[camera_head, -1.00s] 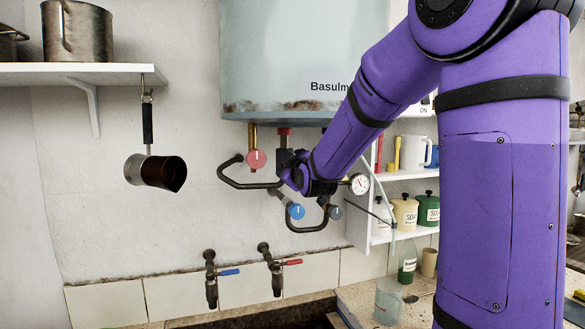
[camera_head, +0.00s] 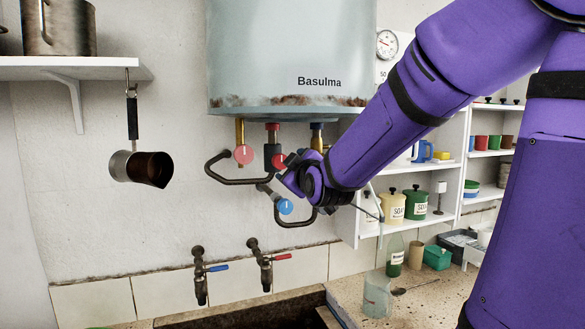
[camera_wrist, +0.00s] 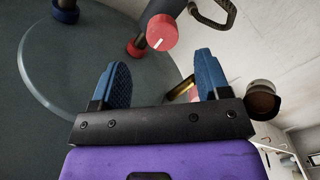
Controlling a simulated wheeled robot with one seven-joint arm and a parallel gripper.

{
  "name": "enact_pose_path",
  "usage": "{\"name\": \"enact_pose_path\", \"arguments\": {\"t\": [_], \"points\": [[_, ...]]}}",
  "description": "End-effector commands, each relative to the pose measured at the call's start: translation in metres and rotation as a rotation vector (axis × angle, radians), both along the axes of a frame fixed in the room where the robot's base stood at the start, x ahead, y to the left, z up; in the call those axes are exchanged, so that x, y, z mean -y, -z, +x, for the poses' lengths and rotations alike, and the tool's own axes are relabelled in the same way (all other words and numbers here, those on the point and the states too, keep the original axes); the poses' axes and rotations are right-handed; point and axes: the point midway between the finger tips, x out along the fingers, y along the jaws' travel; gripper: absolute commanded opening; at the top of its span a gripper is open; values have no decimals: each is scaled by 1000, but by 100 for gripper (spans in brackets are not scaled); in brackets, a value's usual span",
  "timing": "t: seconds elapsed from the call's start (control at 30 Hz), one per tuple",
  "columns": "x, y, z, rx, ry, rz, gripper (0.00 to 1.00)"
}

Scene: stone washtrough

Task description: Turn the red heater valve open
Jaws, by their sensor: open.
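A red knob (camera_head: 279,161) sits on a dark valve body under the water heater (camera_head: 290,60), partly hidden by my gripper (camera_head: 287,177). In the wrist view the red knob (camera_wrist: 163,32) shows a white line on its face. It lies beyond my blue fingertips, roughly centred between them. My gripper (camera_wrist: 162,70) is open and empty, with a gap to the knob. A paler red round knob (camera_head: 243,154) hangs on a brass pipe to the left. I cannot tell by label which red knob is the heater valve.
A blue knob (camera_head: 286,207) and bent dark pipes (camera_head: 238,181) are close to my gripper. Two wall taps (camera_head: 265,258) are below, above the trough. A shelf with jars (camera_head: 415,203) stands to the right; a hanging pot (camera_head: 142,168) is at left.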

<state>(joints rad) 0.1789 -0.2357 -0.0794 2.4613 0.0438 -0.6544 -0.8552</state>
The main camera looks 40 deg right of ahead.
Motion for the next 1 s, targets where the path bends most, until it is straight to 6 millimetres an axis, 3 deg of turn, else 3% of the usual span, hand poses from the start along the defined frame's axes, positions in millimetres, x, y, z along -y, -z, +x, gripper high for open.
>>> {"name": "enact_pose_path", "arguments": {"t": [0.57, 0.77, 1.0], "points": [[-7, 2, -5, -30, -15, 43, 70], [-40, 14, -34, -192, -58, 243, 70], [-83, 38, -96, -454, -49, 512, 70]]}}
